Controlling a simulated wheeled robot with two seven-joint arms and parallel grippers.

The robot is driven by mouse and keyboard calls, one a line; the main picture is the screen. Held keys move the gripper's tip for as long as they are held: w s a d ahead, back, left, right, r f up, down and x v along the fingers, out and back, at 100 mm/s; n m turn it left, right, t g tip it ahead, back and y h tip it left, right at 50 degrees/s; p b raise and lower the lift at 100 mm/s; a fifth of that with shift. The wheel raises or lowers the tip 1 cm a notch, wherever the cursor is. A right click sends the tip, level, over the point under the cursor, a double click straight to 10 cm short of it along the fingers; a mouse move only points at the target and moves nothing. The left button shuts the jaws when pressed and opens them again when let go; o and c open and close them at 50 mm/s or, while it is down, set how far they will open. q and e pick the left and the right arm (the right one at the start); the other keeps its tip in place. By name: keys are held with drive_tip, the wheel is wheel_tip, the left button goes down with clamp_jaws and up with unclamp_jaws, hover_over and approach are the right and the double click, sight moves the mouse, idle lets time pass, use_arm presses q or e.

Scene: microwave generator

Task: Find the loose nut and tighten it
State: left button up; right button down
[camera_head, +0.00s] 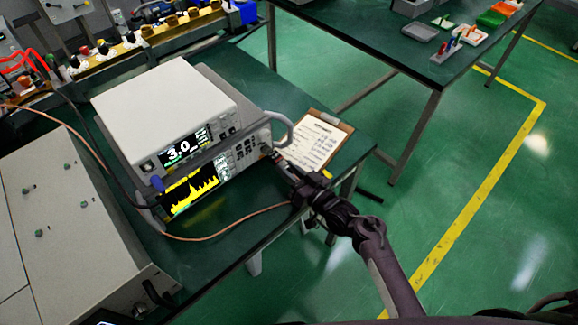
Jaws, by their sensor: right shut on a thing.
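A grey bench instrument (240,150) with a yellow spectrum screen (190,192) stands on the green-topped bench, with a white unit (160,105) reading 3.0 on top. My right gripper (279,162) is at the instrument's lower right front corner. It is shut on a small part there, which looks like a connector nut, mostly hidden by the fingers. A copper-coloured cable (235,224) runs along the bench and passes out of sight at my right gripper. Whether the nut is loose cannot be seen. My left gripper is not in view.
A clipboard with a written sheet (312,142) lies just behind my right gripper. A large beige cabinet (75,230) stands at the left. Valves and fittings (130,40) line the back. Another bench (370,30) holds trays; green floor lies open at the right.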

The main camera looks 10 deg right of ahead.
drive_tip(key=c, duration=1.2)
unclamp_jaws()
drive_tip(key=b+v, duration=0.1)
drive_tip(key=v, duration=0.7)
